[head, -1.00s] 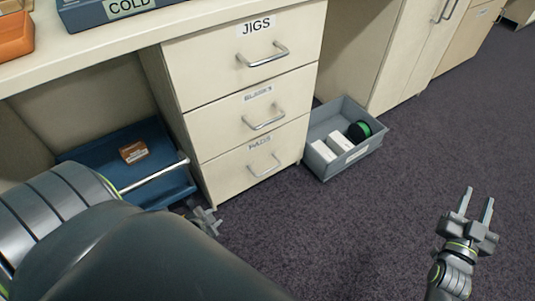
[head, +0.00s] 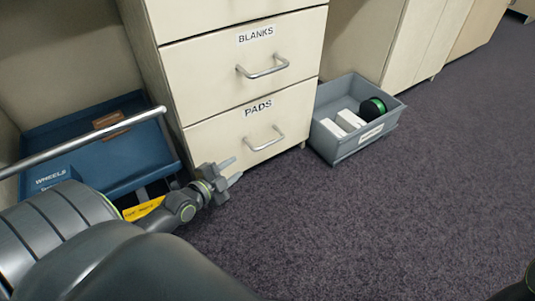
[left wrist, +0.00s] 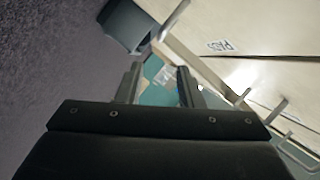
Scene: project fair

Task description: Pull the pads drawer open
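The pads drawer (head: 225,130) is the lowest drawer of the cream cabinet, shut flush, with a PADS label (head: 257,107) and a silver bar handle (head: 265,141). My left gripper (head: 232,172) is open and empty, low in front of the drawer, to the left of and below the handle, apart from it. In the left wrist view its two fingers (left wrist: 158,88) stand apart with nothing gripped between them. The PADS label (left wrist: 219,46) shows there at the upper right. My right gripper is out of view; only a dark part of that arm shows at the lower right corner.
The blanks drawer (head: 200,70) above is shut. A grey bin (head: 345,152) with white boxes and a black-green roll stands on the floor right of the cabinet. A blue tray (head: 105,165) lies under the desk at left. Carpet to the right is clear.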

